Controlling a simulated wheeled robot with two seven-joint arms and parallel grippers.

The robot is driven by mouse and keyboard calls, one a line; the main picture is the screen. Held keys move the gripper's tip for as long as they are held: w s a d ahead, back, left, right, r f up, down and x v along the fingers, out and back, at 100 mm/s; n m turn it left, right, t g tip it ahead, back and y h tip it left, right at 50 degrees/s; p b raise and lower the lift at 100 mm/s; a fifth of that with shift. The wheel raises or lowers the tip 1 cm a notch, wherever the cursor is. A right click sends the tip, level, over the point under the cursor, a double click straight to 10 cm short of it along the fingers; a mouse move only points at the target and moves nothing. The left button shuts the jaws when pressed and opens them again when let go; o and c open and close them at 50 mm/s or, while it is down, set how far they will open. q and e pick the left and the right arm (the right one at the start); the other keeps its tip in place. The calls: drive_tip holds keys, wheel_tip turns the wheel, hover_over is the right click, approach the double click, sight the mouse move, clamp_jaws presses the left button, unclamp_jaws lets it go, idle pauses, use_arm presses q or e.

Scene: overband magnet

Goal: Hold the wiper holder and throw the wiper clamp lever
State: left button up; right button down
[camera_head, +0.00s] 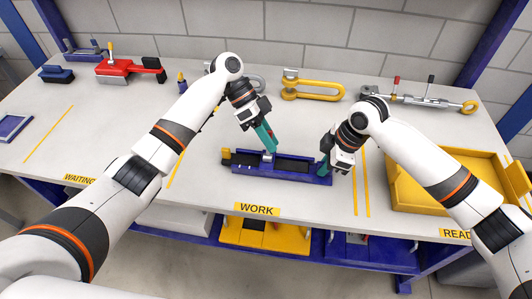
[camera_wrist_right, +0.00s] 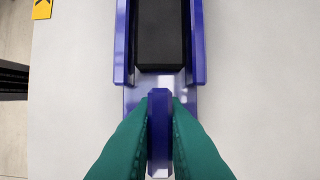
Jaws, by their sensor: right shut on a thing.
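The wiper holder (camera_head: 290,168) is a blue channel with a black strip in it, lying on the bench behind the WORK label. It also shows in the right wrist view (camera_wrist_right: 200,45), with the black strip (camera_wrist_right: 161,35) between its walls. My right gripper (camera_head: 324,168) is shut on the blue upright tab (camera_wrist_right: 158,125) at the holder's right end, one teal finger on each side. My left gripper (camera_head: 270,146) points down over the holder's middle, by a small silver part (camera_head: 267,156). Its fingers look close together. A yellow piece (camera_head: 226,154) stands at the holder's left end. I cannot tell which part is the clamp lever.
A yellow tray (camera_head: 405,195) lies to the right. A red tool (camera_head: 125,68), a yellow shackle (camera_head: 312,90) and a long silver turnbuckle-like tool (camera_head: 425,100) lie along the back. The bench left of the holder is clear.

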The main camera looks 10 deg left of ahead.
use_arm(q)
drive_tip(key=shift+o, duration=0.7)
drive_tip(key=w+a+r, duration=0.2)
drive_tip(key=a+r, duration=0.1)
drive_tip(key=r, duration=0.5)
drive_tip(key=w+a+r, duration=0.2)
drive_tip(key=a+r, duration=0.1)
drive_tip(key=r, duration=0.6)
drive_tip(key=shift+a, duration=0.4)
drive_tip(key=shift+w, duration=0.1)
use_arm(e)
drive_tip(key=c, duration=1.4)
unclamp_jaws()
